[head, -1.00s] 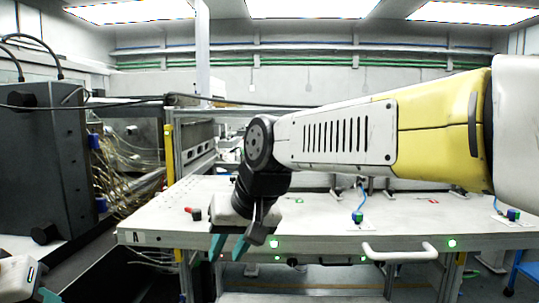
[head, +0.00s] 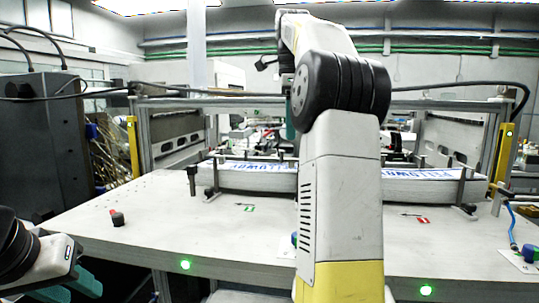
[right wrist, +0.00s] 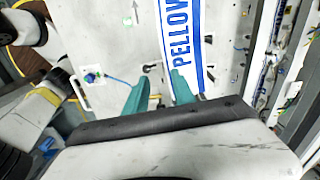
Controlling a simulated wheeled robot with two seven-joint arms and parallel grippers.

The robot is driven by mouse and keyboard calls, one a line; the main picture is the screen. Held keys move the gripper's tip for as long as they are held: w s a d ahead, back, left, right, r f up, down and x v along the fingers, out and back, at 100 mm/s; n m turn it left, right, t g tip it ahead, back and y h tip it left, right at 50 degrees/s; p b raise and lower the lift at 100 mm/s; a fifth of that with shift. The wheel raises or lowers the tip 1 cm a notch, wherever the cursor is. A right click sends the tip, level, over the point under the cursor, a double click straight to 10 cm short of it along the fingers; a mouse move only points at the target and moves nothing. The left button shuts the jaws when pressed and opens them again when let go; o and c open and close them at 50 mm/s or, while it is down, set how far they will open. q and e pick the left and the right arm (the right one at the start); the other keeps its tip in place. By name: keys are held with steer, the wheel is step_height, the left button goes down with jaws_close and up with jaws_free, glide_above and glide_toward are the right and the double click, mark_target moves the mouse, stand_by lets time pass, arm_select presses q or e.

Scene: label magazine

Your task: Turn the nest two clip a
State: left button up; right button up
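Two nests on the bench hold stacks of white sheets with blue lettering: a left stack (head: 245,177) and a right stack (head: 425,185). Dark upright clips stand at their front edges, including a left clip (head: 192,180) and a right clip (head: 466,187). I cannot tell which is clip a. In the right wrist view a lettered stack (right wrist: 182,45) lies ahead, with a small dark clip (right wrist: 152,67) at its edge. My right gripper (right wrist: 160,92) is open; the clip shows beyond its teal fingers, apparently not held. My left gripper (head: 70,288) is open and empty at lower left.
A blue connector with a hose (head: 528,252) sits at the right edge. My right arm hides the middle. A dark cabinet (head: 45,145) stands left.

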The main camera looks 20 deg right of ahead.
step_height(320, 180, down, 7)
steer(key=shift+f, duration=0.2)
stand_by(0.3)
jaws_close()
